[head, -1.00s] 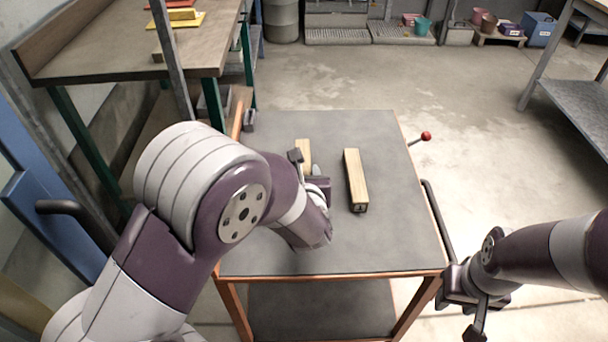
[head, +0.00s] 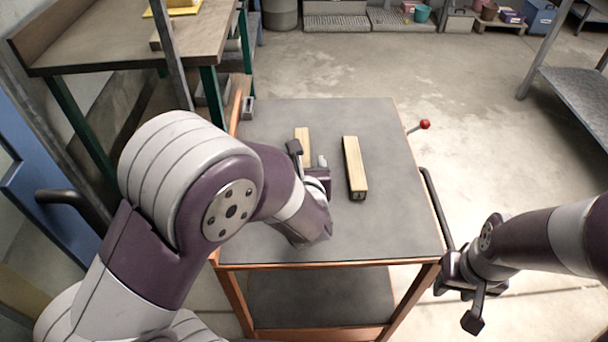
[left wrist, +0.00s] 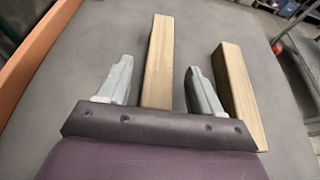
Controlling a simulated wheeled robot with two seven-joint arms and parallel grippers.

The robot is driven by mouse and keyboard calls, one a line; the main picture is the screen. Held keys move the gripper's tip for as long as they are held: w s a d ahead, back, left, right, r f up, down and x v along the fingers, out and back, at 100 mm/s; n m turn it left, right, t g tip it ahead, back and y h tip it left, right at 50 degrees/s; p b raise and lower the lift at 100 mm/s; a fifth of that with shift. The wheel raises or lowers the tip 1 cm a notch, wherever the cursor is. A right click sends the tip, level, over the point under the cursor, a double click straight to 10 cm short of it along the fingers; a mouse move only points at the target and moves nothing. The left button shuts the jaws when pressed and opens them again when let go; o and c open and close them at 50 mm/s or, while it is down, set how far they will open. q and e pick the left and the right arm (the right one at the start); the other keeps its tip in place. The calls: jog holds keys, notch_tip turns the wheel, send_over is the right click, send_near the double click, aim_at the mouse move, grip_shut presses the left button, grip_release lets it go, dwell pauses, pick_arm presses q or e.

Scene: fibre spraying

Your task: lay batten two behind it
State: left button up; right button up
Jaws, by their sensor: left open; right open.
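Two pale wooden battens lie apart on the grey cart top, roughly parallel. The left batten (head: 302,134) is partly hidden behind my left gripper (head: 309,155) in the head view. In the left wrist view, my open left gripper (left wrist: 160,86) has one finger on each side of this batten (left wrist: 159,60), with gaps on both sides. I cannot tell how high the fingers are above the top. The right batten (head: 354,167) lies clear, outside the right finger; it also shows in the left wrist view (left wrist: 238,95). My right gripper (head: 458,303) is open and empty, off the cart's right side.
The cart top (head: 395,220) has free room in front of and right of the battens. A black handle bar (head: 434,215) and a red-knobbed lever (head: 424,124) stick out on the right. A wooden workbench (head: 130,45) stands at the back left.

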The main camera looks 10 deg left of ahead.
pick_arm(q)
jog(key=p+v, duration=0.1)
jog(key=v, duration=0.9)
jog(key=shift+s+f, duration=0.1)
